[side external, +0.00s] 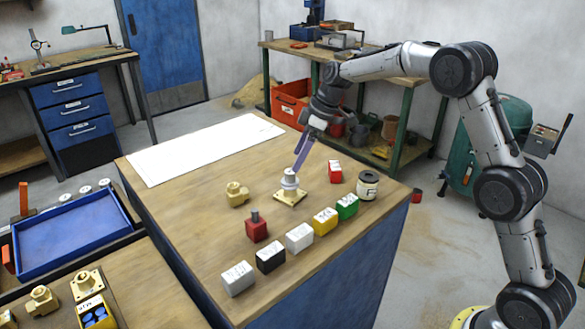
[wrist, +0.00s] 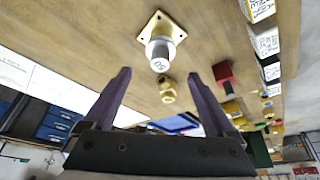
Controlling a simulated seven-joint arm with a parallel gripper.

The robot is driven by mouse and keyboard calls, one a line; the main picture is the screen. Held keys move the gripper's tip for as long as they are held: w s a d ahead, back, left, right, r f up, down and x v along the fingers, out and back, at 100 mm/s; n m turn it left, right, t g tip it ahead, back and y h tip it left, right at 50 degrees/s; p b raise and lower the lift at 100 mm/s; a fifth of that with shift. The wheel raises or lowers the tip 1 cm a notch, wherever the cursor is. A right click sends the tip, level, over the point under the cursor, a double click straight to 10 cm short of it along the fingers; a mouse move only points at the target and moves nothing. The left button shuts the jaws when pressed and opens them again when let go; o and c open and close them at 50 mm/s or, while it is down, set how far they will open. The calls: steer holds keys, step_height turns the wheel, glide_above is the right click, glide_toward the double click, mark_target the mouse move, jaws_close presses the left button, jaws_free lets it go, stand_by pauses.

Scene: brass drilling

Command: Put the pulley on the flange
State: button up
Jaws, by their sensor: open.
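The flange (side external: 287,197) is a brass fitting with a square base plate, standing on the wooden bench; its plate (wrist: 152,24) also shows in the wrist view. A pale grey stepped round piece, which looks like the pulley (side external: 289,180), sits upright on top of it; it also shows in the wrist view (wrist: 160,52). I cannot tell how fully it is seated. My gripper (side external: 298,167) is just above the pulley, pointing down. In the wrist view its two fingers (wrist: 159,73) are spread wide with nothing between them, and the pulley lies beyond the tips.
A brass fitting (side external: 237,194) stands left of the flange. A red block with a grey pin (side external: 257,227) and a row of boxes, including a yellow one (side external: 325,221), stand in front. A red box (side external: 335,172) and a tin (side external: 368,185) are right. A white sheet (side external: 205,148) lies behind left.

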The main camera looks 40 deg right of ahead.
steer(key=s+a+r+m+t+h, duration=0.1)
steer(key=s+r+m, duration=0.1)
steer(key=s+r, duration=0.6)
steer(key=s+a+r+m+h, duration=0.15)
steer(key=s+r, duration=0.35)
steer(key=s, duration=0.8)
steer(key=s+f+m, duration=0.2)
steer(key=s+f, duration=0.1)
steer(key=s, duration=0.6)
steer(key=s+f+m+t, duration=0.1)
steer(key=s+f+m, duration=0.2)
steer(key=s, duration=0.7)
steer(key=shift+h, duration=0.35)
